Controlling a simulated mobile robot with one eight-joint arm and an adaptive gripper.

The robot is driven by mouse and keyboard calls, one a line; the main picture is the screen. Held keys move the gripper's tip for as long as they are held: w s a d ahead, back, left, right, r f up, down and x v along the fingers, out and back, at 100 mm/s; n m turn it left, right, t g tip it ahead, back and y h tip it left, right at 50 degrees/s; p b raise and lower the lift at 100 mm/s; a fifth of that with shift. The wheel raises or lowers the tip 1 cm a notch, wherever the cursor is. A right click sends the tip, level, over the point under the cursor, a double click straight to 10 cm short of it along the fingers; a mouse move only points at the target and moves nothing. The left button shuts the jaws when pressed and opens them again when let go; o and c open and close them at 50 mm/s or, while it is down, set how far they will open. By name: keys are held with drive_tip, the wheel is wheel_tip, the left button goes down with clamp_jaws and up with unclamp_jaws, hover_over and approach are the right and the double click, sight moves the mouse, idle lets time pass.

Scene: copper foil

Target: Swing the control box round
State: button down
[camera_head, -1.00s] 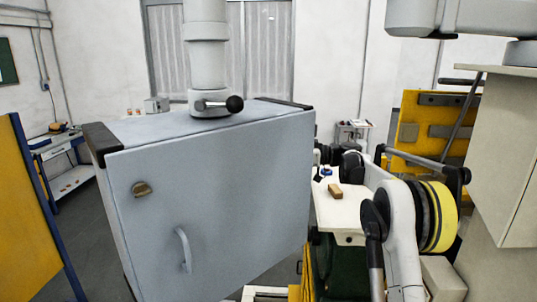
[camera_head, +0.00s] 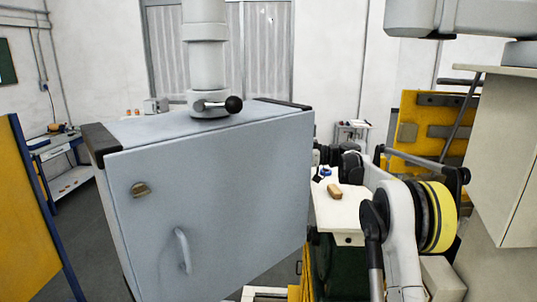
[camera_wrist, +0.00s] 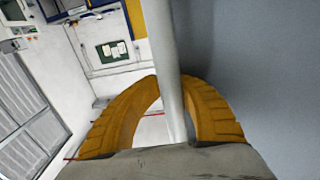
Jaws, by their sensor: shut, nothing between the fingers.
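The control box (camera_head: 220,190) is a large grey-blue cabinet hanging from a pale vertical column. Its front carries a brass-coloured latch (camera_head: 140,189) and a curved handle (camera_head: 183,250); its near face is turned at an angle. My gripper (camera_wrist: 170,80) shows in the wrist view as two yellow fingers, shut. A pale round bar (camera_wrist: 168,50) runs lengthwise across the fingertips, close beside a grey-blue surface (camera_wrist: 260,80) that looks like the box. Whether the bar touches the fingers is unclear. In the head view the box hides my gripper.
A black-knobbed lever (camera_head: 220,104) sits at the column's foot on the box. A yellow panel (camera_head: 25,220) stands left, and a beige cabinet (camera_head: 500,160) right.

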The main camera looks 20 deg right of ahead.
drive_tip(key=c, duration=1.4)
unclamp_jaws()
drive_tip(key=shift+w+d, duration=0.1)
drive_tip(key=shift+d, duration=0.1)
drive_tip(key=shift+c, duration=0.2)
drive_tip(key=shift+o, duration=0.7)
drive_tip(key=shift+w+d+f, duration=0.1)
drive_tip(key=shift+f, duration=0.05)
drive_tip(key=shift+d, duration=0.1)
drive_tip(key=w+d+p, duration=0.3)
drive_tip(key=d+p, duration=0.4)
drive_tip(key=d, duration=0.4)
drive_tip(key=shift+w+d, duration=0.15)
drive_tip(key=shift+d, duration=0.1)
